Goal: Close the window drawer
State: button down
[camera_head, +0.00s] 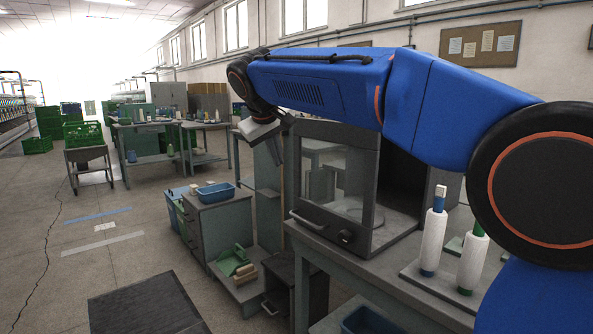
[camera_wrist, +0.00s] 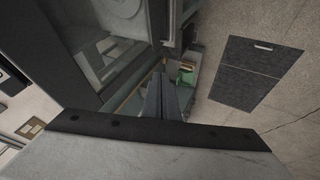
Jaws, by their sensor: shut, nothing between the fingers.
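The window drawer (camera_head: 345,238) is in a grey box on the bench. The pane and frame (camera_wrist: 62,50) also fill the upper left of the wrist view. My gripper (camera_head: 275,150) is shut and empty, at the left of the drawer's front near its upper edge. Its fingers (camera_wrist: 165,95) show together in the wrist view. Any contact with the front cannot be told.
My arm crosses above the box. White yarn cones (camera_head: 433,242) stand on the bench (camera_head: 400,285) to the right. The floor further left is mostly open.

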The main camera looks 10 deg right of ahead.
send_near(296, 184)
notch_tip(296, 184, down, 3)
jog(key=w, duration=0.2)
jog(key=shift+w+d+f, duration=0.25)
jog(key=shift+d, duration=0.1)
jog(key=shift+d, duration=0.1)
dwell(0.4)
jog(key=w+d, duration=0.6)
jog(key=d, duration=0.5)
jog(key=w+d, duration=0.7)
jog(key=d, duration=0.5)
jog(key=shift+w, duration=0.25)
jog(key=shift+r, duration=0.1)
